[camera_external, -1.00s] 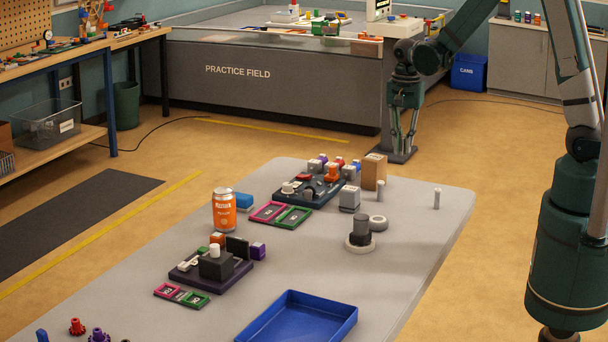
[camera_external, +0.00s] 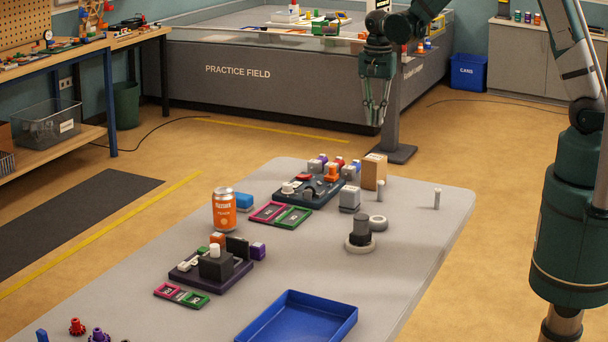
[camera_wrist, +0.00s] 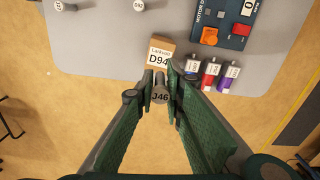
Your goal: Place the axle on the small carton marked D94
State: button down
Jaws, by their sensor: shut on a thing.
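My gripper (camera_wrist: 160,98) is shut on a grey round axle marked J46 (camera_wrist: 160,95), seen end-on in the wrist view. In the external view my gripper (camera_external: 376,115) hangs in the air beyond the table's far end, fingers down; the axle is hard to make out there. The small tan carton marked D94 (camera_wrist: 160,50) stands on the table edge, just above the fingertips in the wrist view. In the external view the carton (camera_external: 374,171) stands upright at the table's far end, below my gripper in the picture. Nothing is seen on its top.
A dark motor board (camera_external: 312,192) with several small labelled blocks stands left of the carton. A grey pin (camera_external: 437,199) stands to its right, with a grey block (camera_external: 349,199) in front. An orange can (camera_external: 224,209) and a blue tray (camera_external: 300,318) are farther off.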

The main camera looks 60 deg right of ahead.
jog(key=shift+f, duration=0.2)
send_over(374, 157)
jog(key=shift+s+f, duration=0.1)
jog(key=shift+f, duration=2.65)
jog(key=shift+f, duration=2.1)
jog(key=shift+f, duration=0.15)
jog(key=c, duration=2.8)
grip_release()
jog(key=o, duration=0.4)
